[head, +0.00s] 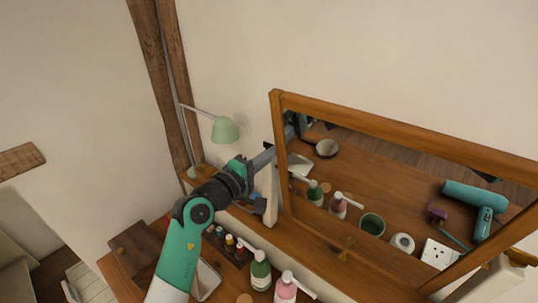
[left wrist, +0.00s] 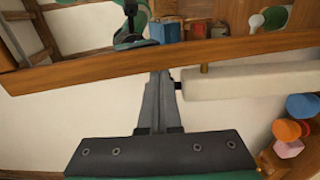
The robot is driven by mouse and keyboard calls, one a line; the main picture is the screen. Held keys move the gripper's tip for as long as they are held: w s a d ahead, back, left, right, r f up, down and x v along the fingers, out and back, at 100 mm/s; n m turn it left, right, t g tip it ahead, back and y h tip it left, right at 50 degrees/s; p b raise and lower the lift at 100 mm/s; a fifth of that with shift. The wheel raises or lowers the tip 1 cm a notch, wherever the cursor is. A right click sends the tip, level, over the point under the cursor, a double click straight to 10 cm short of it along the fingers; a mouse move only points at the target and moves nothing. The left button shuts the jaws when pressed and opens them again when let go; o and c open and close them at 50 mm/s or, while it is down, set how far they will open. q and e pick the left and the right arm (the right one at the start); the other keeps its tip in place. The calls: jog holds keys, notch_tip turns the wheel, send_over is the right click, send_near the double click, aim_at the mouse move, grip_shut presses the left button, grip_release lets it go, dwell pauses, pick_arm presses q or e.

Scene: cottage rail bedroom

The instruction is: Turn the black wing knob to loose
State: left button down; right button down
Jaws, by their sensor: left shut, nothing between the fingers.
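My left gripper (head: 266,158) is shut and empty at the left side of the wood-framed mirror (head: 400,134), beside its cream post (head: 271,190). In the left wrist view its closed fingers (left wrist: 161,78) point up to the wooden frame bar (left wrist: 100,72). A small dark piece (left wrist: 178,86) shows between the fingers and the end of the cream post (left wrist: 250,80). It may be the black wing knob, but its wings and angle cannot be made out. In the head view the gripper hides that spot. My right gripper is not in view.
The wooden dressing table (head: 325,272) holds a green pump bottle (head: 260,272), a pink pump bottle (head: 286,288) and several small bottles near my left arm. A green lamp (head: 225,130) stands behind. The mirror reflects a teal hair dryer (head: 480,205).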

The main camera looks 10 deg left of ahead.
pick_arm(q)
jog(key=shift+f, duration=0.15)
jog(key=v, duration=1.1)
jog(key=shift+s+a, duration=0.15)
jog(key=shift+s, duration=0.15)
